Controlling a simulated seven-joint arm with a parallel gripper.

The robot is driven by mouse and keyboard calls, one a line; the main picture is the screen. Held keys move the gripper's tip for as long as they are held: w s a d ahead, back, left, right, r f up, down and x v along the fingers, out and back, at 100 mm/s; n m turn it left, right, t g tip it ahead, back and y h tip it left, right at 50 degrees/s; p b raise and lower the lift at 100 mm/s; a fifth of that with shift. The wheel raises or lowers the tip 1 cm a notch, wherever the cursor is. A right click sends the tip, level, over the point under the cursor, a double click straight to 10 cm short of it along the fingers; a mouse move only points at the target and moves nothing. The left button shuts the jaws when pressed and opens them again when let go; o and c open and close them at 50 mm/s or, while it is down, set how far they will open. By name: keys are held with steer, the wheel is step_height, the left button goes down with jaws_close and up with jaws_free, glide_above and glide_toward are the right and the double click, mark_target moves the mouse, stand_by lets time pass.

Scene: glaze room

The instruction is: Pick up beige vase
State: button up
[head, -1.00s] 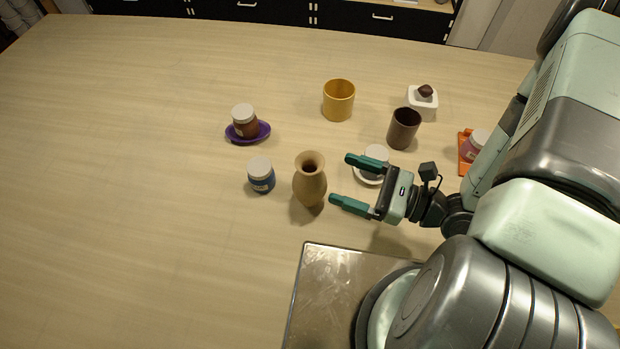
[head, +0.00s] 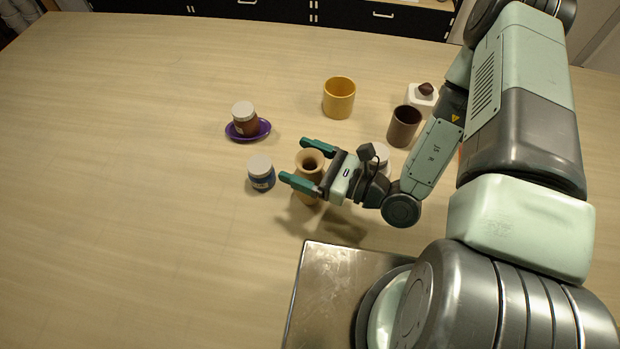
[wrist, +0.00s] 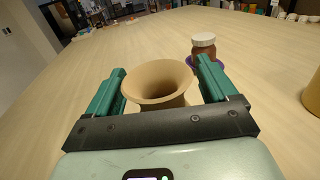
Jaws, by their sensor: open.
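The beige vase (head: 309,164) stands upright on the table, with a flared mouth and a rounded body partly hidden by my gripper in the head view. My gripper (head: 293,160) is open, with one green finger on each side of the vase near its neck. In the wrist view, the vase's flared rim (wrist: 160,80) sits between the two fingers (wrist: 160,85). A gap shows between the rim and the right finger; the left finger is close to the rim. I cannot tell whether it touches.
A blue jar with a white lid (head: 261,172) stands close left of the vase. A brown jar (head: 244,118) sits on a purple dish (head: 264,129). The table's left side is clear.

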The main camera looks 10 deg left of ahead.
steer(key=shift+a, duration=0.2)
jaws_close()
stand_by(0.4)
